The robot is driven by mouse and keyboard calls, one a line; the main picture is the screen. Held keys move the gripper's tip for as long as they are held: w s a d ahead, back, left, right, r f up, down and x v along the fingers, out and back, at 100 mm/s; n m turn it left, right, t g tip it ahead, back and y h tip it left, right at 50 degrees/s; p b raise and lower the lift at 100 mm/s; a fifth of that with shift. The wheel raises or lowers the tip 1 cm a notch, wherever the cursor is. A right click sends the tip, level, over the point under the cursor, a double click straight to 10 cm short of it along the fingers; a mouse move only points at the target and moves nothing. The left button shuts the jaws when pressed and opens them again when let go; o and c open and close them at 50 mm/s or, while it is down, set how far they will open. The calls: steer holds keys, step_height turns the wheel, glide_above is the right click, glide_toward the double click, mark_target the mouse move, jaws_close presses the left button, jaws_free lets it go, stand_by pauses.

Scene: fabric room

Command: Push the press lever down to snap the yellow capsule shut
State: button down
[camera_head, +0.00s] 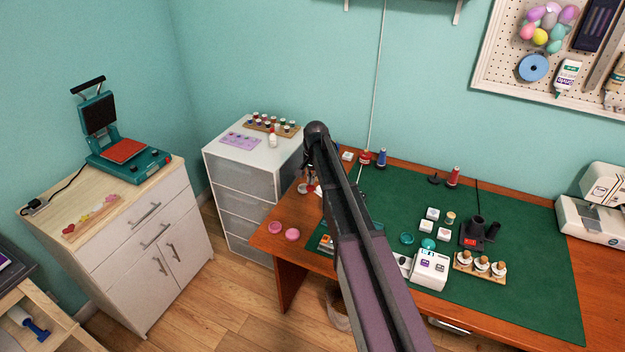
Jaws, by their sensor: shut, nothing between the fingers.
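My dark arm crosses the middle of the head view and covers part of the green-topped table (540,290). My gripper cannot be made out; the arm hides that area. I cannot pick out the press, its lever or the yellow capsule. Small parts show beside the arm near the table's left back edge, too small and covered to name. Two pink round pieces (284,231) lie at the table's left front corner. Two teal round pieces (417,241) lie right of the arm.
A white box (430,270), small white blocks (426,227), a black holder (474,234) and a wooden rack of corked jars (480,268) stand right of my arm. Thread spools (453,177) stand at the back. A white drawer unit (240,165) adjoins the table's left. The right front mat is clear.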

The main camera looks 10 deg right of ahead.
steer(key=shift+f+b, duration=0.35)
steer(key=shift+f, duration=0.2)
steer(key=shift+d, duration=0.15)
steer(key=shift+f, duration=0.1)
steer(key=shift+w, duration=0.1)
